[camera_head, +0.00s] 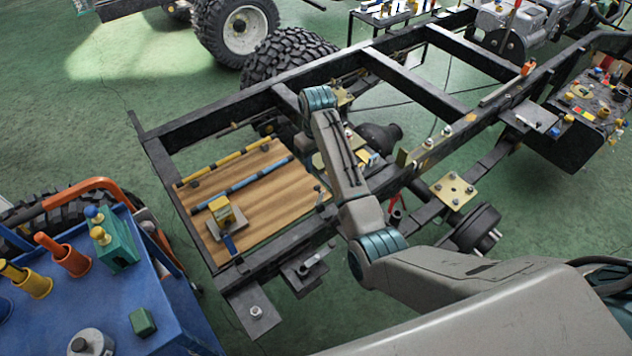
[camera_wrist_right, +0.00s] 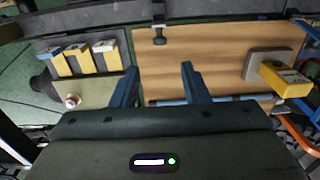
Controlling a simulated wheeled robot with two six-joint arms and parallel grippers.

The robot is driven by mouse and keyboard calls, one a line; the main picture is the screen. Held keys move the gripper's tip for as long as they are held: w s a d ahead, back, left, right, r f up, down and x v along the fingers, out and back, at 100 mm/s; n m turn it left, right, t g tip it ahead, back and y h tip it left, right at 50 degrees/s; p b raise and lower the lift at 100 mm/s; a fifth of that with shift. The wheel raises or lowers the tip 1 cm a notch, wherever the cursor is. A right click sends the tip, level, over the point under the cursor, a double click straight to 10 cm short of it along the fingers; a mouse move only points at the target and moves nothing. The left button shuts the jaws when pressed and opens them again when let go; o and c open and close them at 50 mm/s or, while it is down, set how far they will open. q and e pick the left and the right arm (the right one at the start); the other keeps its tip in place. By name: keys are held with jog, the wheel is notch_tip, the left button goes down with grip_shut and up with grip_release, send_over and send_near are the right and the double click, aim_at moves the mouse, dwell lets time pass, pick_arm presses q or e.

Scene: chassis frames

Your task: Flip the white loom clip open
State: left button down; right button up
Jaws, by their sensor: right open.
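My right gripper (camera_wrist_right: 159,68) is open and empty, its two blue fingers over the left end of the wooden panel in the right wrist view. In that view a row of yellow blocks stands to the left of the fingers, apart from them. One has a blue top and two have pale tops; the middle one (camera_wrist_right: 77,59) looks white-topped and may be the white loom clip. I cannot tell whether its lid is open. The row shows small in the head view (camera_head: 365,157), beside my right arm. The arm hides the right gripper there. My left gripper is not in view.
The wooden panel (camera_head: 262,207) carries yellow and blue striped rods and a yellow block (camera_head: 222,210) on a grey plate. Black frame rails (camera_head: 300,70) surround it. A blue cart (camera_head: 75,292) with tools stands at left, a loaded tray (camera_head: 590,100) at right.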

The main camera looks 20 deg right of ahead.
notch_tip(320, 180, down, 9)
jog(key=shift+f+p, duration=0.2)
jog(key=shift+p, duration=0.95)
jog(key=shift+f, duration=0.6)
grip_shut()
